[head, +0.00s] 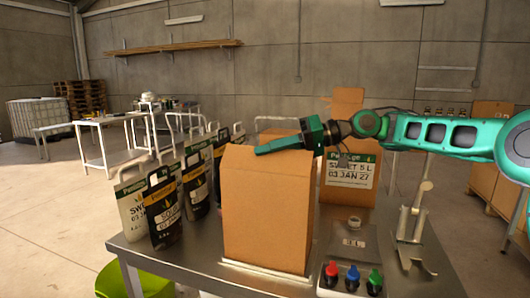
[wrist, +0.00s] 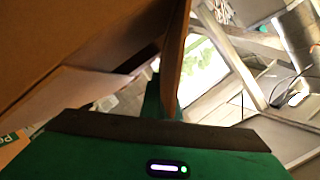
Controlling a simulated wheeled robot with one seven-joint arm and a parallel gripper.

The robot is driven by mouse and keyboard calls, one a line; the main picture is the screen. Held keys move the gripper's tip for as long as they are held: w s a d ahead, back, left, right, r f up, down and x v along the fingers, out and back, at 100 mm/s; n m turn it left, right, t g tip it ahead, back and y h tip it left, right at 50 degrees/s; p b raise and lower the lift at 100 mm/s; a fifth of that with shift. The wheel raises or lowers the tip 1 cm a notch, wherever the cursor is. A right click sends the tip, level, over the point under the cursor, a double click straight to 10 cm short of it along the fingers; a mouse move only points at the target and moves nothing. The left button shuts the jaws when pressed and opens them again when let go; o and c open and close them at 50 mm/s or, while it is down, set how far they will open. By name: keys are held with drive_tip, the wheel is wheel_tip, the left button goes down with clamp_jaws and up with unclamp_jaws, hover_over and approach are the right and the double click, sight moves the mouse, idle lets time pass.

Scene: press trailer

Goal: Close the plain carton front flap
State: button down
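The plain carton (head: 265,215) is a tall brown box without a label, upright near the table's front edge. My gripper (head: 280,146) lies across its top from the right, fingers pointing left, close to the top edge. The fingers look shut together as one green bar. In the wrist view, my gripper (wrist: 150,100) is partly hidden by a narrow, upright brown cardboard panel (wrist: 174,50), seen nearly edge-on. It seems to be a carton flap, but I cannot tell which. It appears beside or against the fingers; contact is unclear. More cardboard (wrist: 60,45) fills the upper left.
A labelled carton (head: 350,172) with a raised flap stands close behind on the right. Black and white pouches (head: 165,205) crowd the left. A button box (head: 350,280), a small scale (head: 352,242) and a metal stand (head: 415,225) occupy the right of the steel table (head: 205,245).

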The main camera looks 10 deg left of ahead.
drive_tip(key=shift+f, duration=0.1)
idle(0.3)
drive_tip(key=c, duration=2)
unclamp_jaws()
drive_tip(key=shift+v, duration=3.8)
drive_tip(key=shift+w+f, duration=0.1)
drive_tip(key=shift+w, duration=0.05)
